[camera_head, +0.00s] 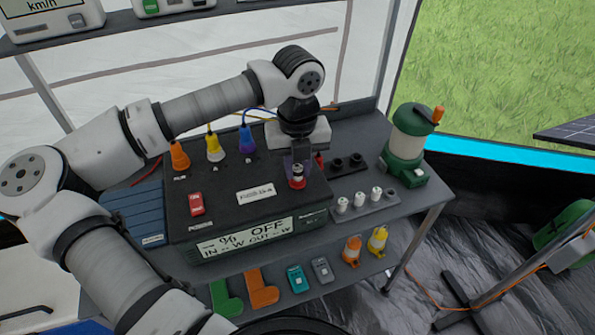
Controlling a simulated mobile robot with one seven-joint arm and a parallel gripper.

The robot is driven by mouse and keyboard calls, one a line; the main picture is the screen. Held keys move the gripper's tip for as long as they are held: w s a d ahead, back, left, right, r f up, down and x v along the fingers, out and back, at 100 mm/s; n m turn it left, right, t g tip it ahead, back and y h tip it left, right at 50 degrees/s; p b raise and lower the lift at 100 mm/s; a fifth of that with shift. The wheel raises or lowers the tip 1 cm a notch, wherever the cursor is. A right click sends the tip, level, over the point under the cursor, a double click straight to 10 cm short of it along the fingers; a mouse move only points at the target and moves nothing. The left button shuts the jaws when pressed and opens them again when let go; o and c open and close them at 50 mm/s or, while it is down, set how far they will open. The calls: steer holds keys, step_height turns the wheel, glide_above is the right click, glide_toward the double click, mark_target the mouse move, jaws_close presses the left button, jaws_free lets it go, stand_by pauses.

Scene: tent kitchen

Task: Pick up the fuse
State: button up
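My gripper (299,162) points down over the right part of the dark power station (228,202). A small red and white cylinder (297,179), possibly a fuse, stands upright right below the fingers. I cannot tell whether the fingers touch it, or whether they are open or shut. Three small white cylinders (359,200) that look like fuses stand in a grey rack (392,200) to the right of the station. A dark holder (347,163) stands behind that rack. Another small red part (320,159) shows partly behind my gripper.
Orange, yellow and blue plugs (246,140) stand along the station's back, with a red switch (196,204) at its front left. The lower shelf holds colored items, including an orange one (262,290).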

jaws_close()
